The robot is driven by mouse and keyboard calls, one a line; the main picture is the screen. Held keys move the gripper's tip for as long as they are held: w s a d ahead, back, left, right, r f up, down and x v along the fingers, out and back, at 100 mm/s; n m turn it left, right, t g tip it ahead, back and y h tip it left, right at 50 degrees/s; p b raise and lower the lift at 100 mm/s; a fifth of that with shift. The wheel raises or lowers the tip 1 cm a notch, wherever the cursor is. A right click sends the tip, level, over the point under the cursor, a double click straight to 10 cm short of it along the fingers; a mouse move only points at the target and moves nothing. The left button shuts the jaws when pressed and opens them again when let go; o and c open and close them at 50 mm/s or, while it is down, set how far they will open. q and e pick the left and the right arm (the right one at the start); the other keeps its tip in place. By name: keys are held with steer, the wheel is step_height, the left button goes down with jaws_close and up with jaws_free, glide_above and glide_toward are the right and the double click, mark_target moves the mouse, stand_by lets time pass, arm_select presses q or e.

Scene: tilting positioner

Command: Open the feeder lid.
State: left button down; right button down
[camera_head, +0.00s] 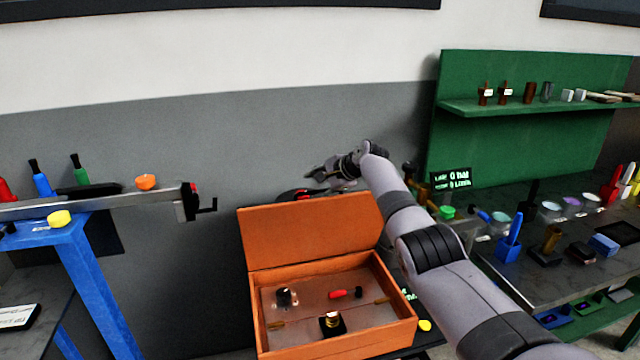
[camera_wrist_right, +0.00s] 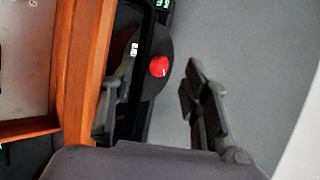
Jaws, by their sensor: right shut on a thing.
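An orange box (camera_head: 330,342) stands low in the middle of the head view, with its orange lid panel (camera_head: 312,235) upright along its back edge. I cannot tell whether this box is the feeder. My right gripper (camera_head: 335,172) is behind and just above the panel's top edge, beside a dark rounded part (camera_head: 296,195). In the right wrist view its fingers (camera_wrist_right: 160,100) show apart, one on each side of a red knob (camera_wrist_right: 160,67) on a dark part. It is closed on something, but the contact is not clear. My left gripper is out of view.
Small parts, including a red-and-black piece (camera_head: 345,293), lie inside the box. A blue stand (camera_head: 85,265) with a grey rail is at left. A cluttered bench (camera_head: 520,285) and a green shelf (camera_head: 540,107) are at right. My right arm crosses above the box's right side.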

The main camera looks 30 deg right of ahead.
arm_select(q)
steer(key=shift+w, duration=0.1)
arm_select(e)
steer(key=shift+w+r, duration=0.15)
steer(key=shift+w, duration=0.2)
